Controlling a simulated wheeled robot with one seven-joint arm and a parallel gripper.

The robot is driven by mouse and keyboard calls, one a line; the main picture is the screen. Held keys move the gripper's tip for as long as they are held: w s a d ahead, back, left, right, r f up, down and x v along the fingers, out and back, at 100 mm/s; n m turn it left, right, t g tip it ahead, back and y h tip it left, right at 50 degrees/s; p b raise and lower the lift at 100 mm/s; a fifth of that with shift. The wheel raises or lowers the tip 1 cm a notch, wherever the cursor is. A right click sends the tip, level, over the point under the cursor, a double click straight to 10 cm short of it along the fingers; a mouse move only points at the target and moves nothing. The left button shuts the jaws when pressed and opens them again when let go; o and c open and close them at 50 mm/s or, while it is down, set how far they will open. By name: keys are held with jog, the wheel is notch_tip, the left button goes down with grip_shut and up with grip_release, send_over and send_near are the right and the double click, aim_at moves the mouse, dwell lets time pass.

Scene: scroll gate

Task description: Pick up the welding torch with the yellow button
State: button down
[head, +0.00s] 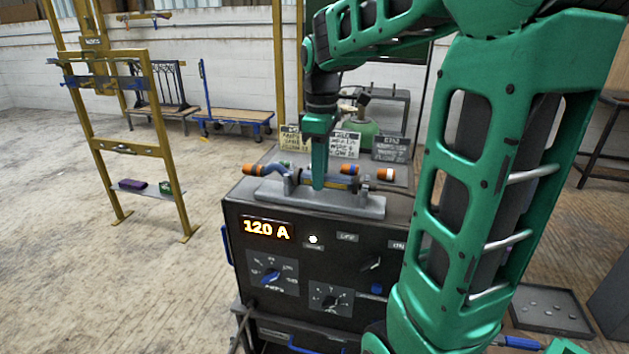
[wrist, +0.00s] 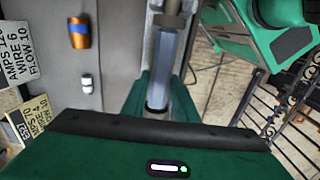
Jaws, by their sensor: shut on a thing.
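A welding torch (head: 267,170) with an orange end and blue-grey body lies across the grey rack (head: 345,207) on top of the welding machine. My gripper (head: 319,184) points down and is shut on the torch's handle, at the rack. In the wrist view the blue-grey handle (wrist: 163,58) runs between the green fingers of my gripper (wrist: 158,95). A yellowish patch shows on the torch to the right of my fingers in the head view, but I cannot tell whether it is a button. My fingers hide the middle of the torch.
Several small capped cylinders, one orange with a blue band (wrist: 79,32), and lettered cards (head: 345,144) stand on the machine top behind the rack. The machine front (head: 310,262) shows "120 A". A yellow frame (head: 165,150) stands at left; the floor between is clear.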

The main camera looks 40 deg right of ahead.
jog(key=shift+r, duration=0.15)
jog(key=shift+r, duration=0.35)
jog(key=r, duration=0.2)
jog(key=s+r, duration=0.1)
jog(key=r, duration=0.1)
jog(key=shift+a, duration=0.35)
jog(key=s+a+r, duration=0.5)
jog(key=s+r, duration=0.1)
jog(key=s, duration=0.3)
jog(key=shift+a, duration=0.25)
jog(key=shift+d, duration=0.1)
